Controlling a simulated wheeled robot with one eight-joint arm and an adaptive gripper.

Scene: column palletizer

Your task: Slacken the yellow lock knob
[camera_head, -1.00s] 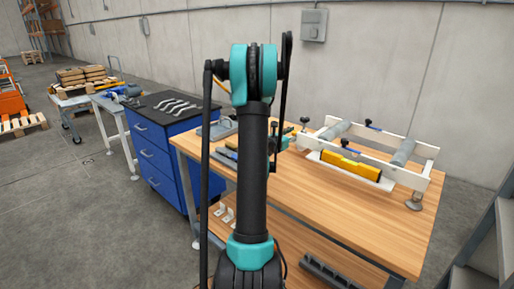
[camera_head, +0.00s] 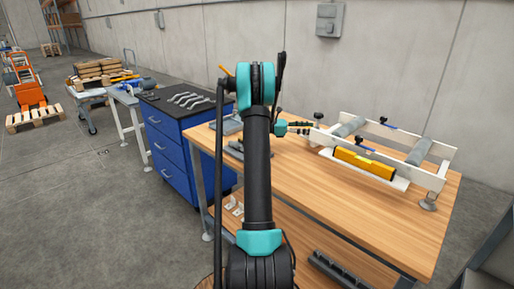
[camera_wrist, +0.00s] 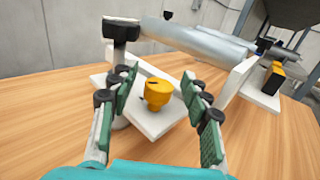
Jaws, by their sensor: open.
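The yellow lock knob (camera_wrist: 158,92) shows in the wrist view, upright near the end of a white plate (camera_wrist: 150,112) on the roller frame. My gripper (camera_wrist: 160,80) is open, with one green-padded finger on each side of the knob. The fingers look apart from the knob, with bare gaps on both sides. In the head view my gripper (camera_head: 298,127) is at the near left end of the white roller frame (camera_head: 400,150). I cannot make out the knob in that view.
A yellow level-like block (camera_head: 364,165) lies along the frame's front side. The wooden bench (camera_head: 330,205) is clear in front. A blue drawer cabinet (camera_head: 172,150) stands to the left.

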